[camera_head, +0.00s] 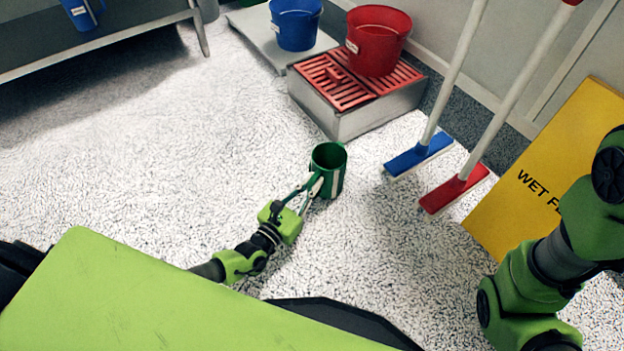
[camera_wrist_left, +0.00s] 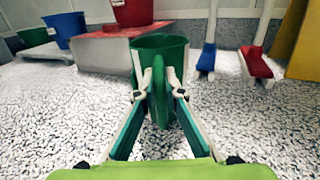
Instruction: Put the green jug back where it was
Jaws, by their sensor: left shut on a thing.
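The green jug (camera_head: 329,161) is in the middle of the head view, upright, in front of the low grey box with red grates. My left gripper (camera_head: 311,187) is shut on the jug's handle. In the left wrist view the jug (camera_wrist_left: 160,48) is straight ahead, and its handle stands between the two fingers of my left gripper (camera_wrist_left: 158,88). I cannot tell whether the jug touches the floor. My right arm shows at the right edge of the head view, but its gripper is out of view.
A red bucket (camera_head: 377,42) stands on the grated box (camera_head: 345,122). A blue bucket (camera_head: 295,25) stands on a low platform (camera_head: 250,28) behind. Blue (camera_head: 419,155) and red (camera_head: 455,190) brushes and a yellow wet-floor sign (camera_head: 545,160) are at right. A bench (camera_head: 110,35) holds a blue jug (camera_head: 83,13). The left floor is clear.

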